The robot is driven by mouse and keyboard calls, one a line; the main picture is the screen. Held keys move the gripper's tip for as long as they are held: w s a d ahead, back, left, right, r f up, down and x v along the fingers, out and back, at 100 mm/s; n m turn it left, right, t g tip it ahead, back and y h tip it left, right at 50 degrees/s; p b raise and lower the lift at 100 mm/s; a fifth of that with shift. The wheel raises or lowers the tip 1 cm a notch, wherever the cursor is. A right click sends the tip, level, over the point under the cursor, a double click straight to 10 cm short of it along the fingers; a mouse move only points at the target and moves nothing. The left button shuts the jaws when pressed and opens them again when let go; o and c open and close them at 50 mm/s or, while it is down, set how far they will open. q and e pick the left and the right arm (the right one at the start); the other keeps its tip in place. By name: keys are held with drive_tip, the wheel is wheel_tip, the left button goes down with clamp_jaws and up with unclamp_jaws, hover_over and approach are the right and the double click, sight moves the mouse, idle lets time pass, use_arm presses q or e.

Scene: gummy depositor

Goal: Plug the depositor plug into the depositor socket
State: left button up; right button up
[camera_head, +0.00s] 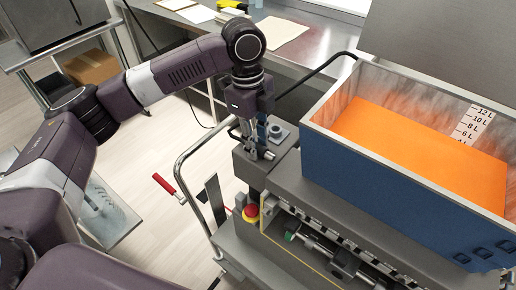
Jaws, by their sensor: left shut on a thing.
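My left gripper (259,150) points down over a grey box (243,166) at the left end of the depositor (340,190). Its fingers are close together and shut on a small dark item, which I take to be the depositor plug; the fingers mostly hide it. A small grey square fitting with a round top (278,132) stands on the box just right of the fingers. It may be the depositor socket, but I cannot tell for certain. Whether plug and socket touch is hidden. My right gripper is out of view.
The blue-sided hopper (390,190) with orange filling (420,140) stands at right. A steel bench (310,50) with papers lies behind. A black cable (310,76) curves behind the gripper.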

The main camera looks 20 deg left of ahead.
use_arm(q)
drive_tip(key=shift+r, duration=0.15)
clamp_jaws()
drive_tip(key=shift+r, duration=0.2)
wheel_tip(320, 180, up, 9)
drive_tip(key=shift+w+r+b, duration=0.1)
drive_tip(key=shift+b, duration=0.8)
wheel_tip(320, 180, up, 10)
hover_over(258, 145)
drive_tip(key=shift+a+r+p, duration=0.1)
drive_tip(key=shift+p, duration=0.3)
drive_tip(key=o, duration=0.6)
unclamp_jaws()
drive_tip(key=shift+c, duration=0.2)
clamp_jaws()
